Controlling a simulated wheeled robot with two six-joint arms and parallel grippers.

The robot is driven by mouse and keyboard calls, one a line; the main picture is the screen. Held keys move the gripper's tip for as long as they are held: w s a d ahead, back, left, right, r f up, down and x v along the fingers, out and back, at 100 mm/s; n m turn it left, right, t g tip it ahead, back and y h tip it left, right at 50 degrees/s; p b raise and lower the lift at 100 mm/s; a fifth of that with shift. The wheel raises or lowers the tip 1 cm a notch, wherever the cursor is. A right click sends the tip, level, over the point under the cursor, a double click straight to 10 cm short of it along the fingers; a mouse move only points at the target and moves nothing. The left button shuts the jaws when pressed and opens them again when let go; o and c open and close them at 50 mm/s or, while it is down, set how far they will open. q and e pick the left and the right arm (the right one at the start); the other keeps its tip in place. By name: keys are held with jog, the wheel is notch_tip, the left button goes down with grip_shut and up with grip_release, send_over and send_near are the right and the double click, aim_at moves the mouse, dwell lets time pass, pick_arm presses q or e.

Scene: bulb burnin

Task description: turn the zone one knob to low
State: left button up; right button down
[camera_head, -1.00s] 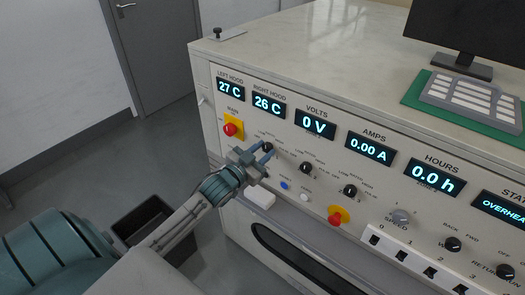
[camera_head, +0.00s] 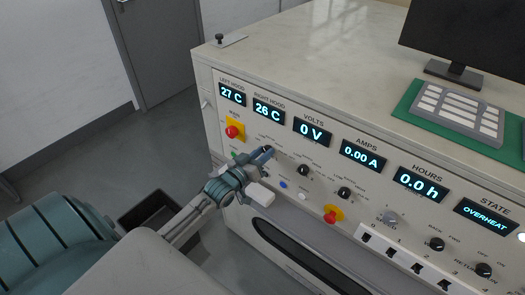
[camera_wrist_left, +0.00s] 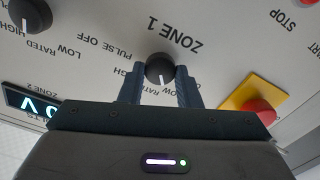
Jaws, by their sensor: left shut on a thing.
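The zone one knob (camera_wrist_left: 160,70) is a round black knob with a white pointer mark, under the ZONE 1 label in the left wrist view. The mark points down in that picture, toward partly hidden lettering. My left gripper (camera_wrist_left: 160,88) has one finger on each side of the knob and is shut on it. In the head view my left gripper (camera_head: 264,154) reaches the upper left of the panel, and its fingers hide most of the knob there. My right gripper is not in view.
A red stop button on a yellow plate (camera_head: 235,130) is just left of the gripper. The zone two knob (camera_head: 303,170) and another black knob (camera_head: 344,193) sit to the right. A blue button (camera_head: 283,185) is below. The state display (camera_head: 485,213) reads OVERHEAT.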

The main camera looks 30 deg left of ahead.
pick_arm(q)
jog(key=shift+n, duration=0.3)
jog(key=o, duration=1)
jog(key=shift+s+r+p, duration=0.15)
jog(key=shift+s+p, duration=0.05)
jog(key=shift+p, duration=0.3)
jog(key=s+p, duration=0.2)
jog(key=s, duration=0.1)
jog(key=s+p, duration=0.2)
jog(key=s, duration=0.2)
jog(key=s+a+p, duration=0.1)
jog(key=s+p, duration=0.1)
jog(key=s, duration=0.1)
jog(key=shift+s, duration=0.2)
jog(key=shift+f, duration=0.2)
